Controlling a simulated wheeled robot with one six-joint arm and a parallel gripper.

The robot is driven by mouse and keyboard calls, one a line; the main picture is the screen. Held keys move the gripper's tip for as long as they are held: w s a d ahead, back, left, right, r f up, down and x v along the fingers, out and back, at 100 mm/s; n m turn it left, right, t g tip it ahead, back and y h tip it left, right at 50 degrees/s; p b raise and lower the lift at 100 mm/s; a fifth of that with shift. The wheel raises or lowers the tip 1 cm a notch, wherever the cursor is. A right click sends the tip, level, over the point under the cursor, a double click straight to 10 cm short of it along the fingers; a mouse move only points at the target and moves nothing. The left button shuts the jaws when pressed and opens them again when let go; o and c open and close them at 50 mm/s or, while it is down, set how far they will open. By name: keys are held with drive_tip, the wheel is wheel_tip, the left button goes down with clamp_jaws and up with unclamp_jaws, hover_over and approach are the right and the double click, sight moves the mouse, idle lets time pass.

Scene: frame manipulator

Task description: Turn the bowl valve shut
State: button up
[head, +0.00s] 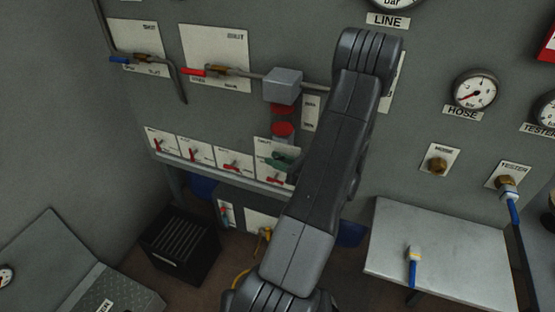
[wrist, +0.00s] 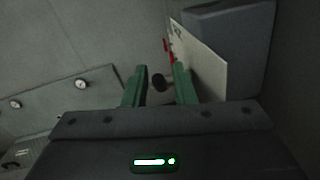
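My gripper (head: 283,163) has green fingers and is in front of a white plate (head: 264,148) at the right end of a row of small red-handled valves. A red handle (head: 275,181) shows at the foot of that plate, close below the fingers. The plate's lettering is too small to read, so I cannot be sure it is the bowl valve. A red handle (wrist: 168,52) and white plate (wrist: 203,62) are beside the right finger. Contact cannot be told.
A grey block (head: 283,86) with red parts below it is above the fingers. A red lever (head: 192,71) and a blue lever (head: 120,59) are at upper left. A metal shelf (head: 440,250) stands at right, a black crate (head: 180,243) at lower left.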

clamp_jaws()
drive_tip(key=shift+r, duration=0.15)
drive_tip(key=h+p, duration=0.1)
drive_tip(key=g+h+p, duration=0.1)
drive_tip(key=shift+a+r+h+p, duration=0.1)
drive_tip(key=shift+r+h+p, duration=0.15)
drive_tip(key=shift+h+p, duration=0.1)
drive_tip(key=shift+w+n+g+h+p, duration=0.1)
drive_tip(key=shift+n+g+h+p, duration=0.2)
drive_tip(key=shift+g+h+p, duration=0.7)
drive_tip(key=shift+f+h+p, duration=0.1)
drive_tip(key=shift+h+p, duration=0.6)
drive_tip(key=shift+h, duration=0.05)
drive_tip(key=shift+f, duration=0.1)
